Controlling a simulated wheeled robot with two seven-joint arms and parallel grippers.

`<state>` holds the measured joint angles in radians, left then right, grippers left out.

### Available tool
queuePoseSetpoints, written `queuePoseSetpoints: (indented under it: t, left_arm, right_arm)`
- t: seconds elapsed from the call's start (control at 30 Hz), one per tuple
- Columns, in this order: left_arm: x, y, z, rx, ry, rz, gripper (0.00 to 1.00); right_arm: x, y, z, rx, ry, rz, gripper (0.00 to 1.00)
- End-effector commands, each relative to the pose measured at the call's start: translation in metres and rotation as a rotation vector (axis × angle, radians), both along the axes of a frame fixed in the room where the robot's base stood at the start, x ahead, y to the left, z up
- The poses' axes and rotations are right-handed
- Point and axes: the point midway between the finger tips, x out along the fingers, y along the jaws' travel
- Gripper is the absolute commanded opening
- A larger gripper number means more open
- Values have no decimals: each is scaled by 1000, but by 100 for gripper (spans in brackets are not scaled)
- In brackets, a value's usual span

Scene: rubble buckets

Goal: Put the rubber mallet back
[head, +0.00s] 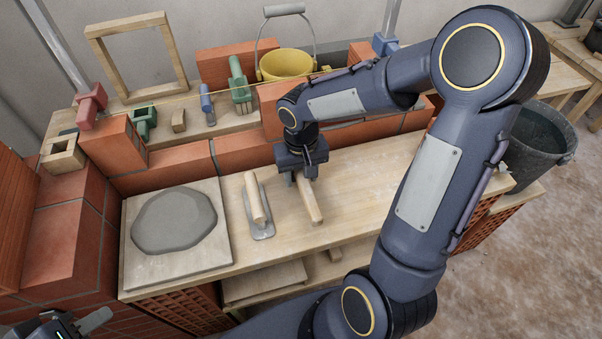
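A pale wooden handle (309,203), likely the rubber mallet's, lies on the workbench (350,190), right of the trowel. Its near end is visible; its far end is hidden beneath my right gripper, and no mallet head shows. My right gripper (301,176) points down over the far end of the handle, with fingers close around it. Whether they press on it is not clear. My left gripper (88,325) is at the bottom left corner, partly cut off, away from the bench things; its opening cannot be judged.
A trowel (258,205) lies beside the handle. A board with a grey mortar slab (174,220) is at left. Bricks (180,167) edge the bench's back, with a yellow bucket (287,64), green and blue tools and a wooden frame behind. A dark bucket (540,140) stands right.

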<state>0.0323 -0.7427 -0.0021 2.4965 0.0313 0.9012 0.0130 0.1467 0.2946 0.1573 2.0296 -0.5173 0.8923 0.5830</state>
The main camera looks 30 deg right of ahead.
Motion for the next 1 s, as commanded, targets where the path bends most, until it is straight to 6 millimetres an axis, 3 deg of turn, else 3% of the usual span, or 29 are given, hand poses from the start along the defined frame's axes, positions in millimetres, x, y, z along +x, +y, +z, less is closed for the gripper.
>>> queuePoseSetpoints:
  t: [0.37,0.8,1.0]
  left_arm:
    - [0,0,6,0,0,0,36]
    - [0,0,33,0,0,0,36]
    - [0,0,39,0,0,0,36]
  right_arm:
    - [0,0,9,0,-2,-1,45]
    - [1,0,97,-1,-4,0,45]
    - [0,0,119,0,-1,0,45]
